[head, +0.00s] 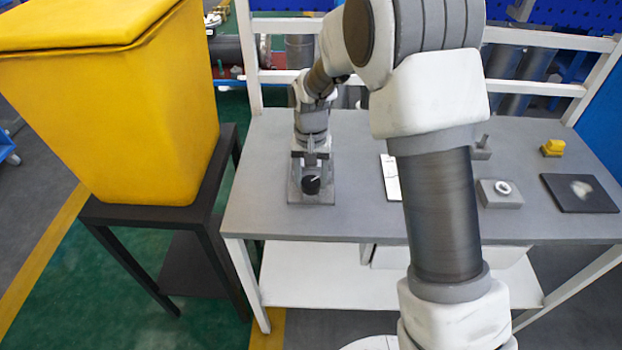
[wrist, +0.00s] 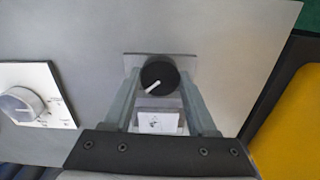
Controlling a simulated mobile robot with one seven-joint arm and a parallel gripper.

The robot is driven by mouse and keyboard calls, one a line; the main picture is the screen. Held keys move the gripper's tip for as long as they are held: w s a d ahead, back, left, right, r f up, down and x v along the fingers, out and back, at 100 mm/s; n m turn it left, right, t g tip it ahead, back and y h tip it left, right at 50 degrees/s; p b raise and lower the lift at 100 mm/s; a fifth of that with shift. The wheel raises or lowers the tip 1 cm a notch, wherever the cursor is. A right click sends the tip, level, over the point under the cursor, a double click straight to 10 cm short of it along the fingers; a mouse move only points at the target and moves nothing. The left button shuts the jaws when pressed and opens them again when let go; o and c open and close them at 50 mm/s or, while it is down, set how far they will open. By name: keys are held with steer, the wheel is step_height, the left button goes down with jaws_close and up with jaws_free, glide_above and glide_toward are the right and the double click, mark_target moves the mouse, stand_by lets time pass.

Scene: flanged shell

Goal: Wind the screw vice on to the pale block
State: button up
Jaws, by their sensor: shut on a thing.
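The screw vice (head: 324,198) stands on the left part of the grey table, and its grey plate also shows in the wrist view (wrist: 188,62). Its round black knob (wrist: 158,76) has a white pointer line slanting down to the left. The knob also shows in the head view (head: 312,186). My gripper (wrist: 159,82) reaches down over the vice with a finger on each side of the knob, shut on it. A pale block (wrist: 158,123) with faint dark marks shows between my fingers, below the knob in the wrist view. Any gap between block and jaw is unclear.
A white panel with a dial (wrist: 35,95) lies beside the vice, partly behind my arm in the head view (head: 391,178). Farther right are a grey block with a white ring (head: 500,193), a yellow piece (head: 552,148) and a dark plate (head: 580,194). A yellow bin (head: 110,110) stands left.

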mark_target(311, 181)
steer(key=shift+m, duration=2.1)
steer(key=o, duration=1.4)
steer(key=shift+c, duration=0.2)
step_height(311, 181, up, 18)
steer(key=p, duration=0.1)
steer(key=shift+f, duration=0.25)
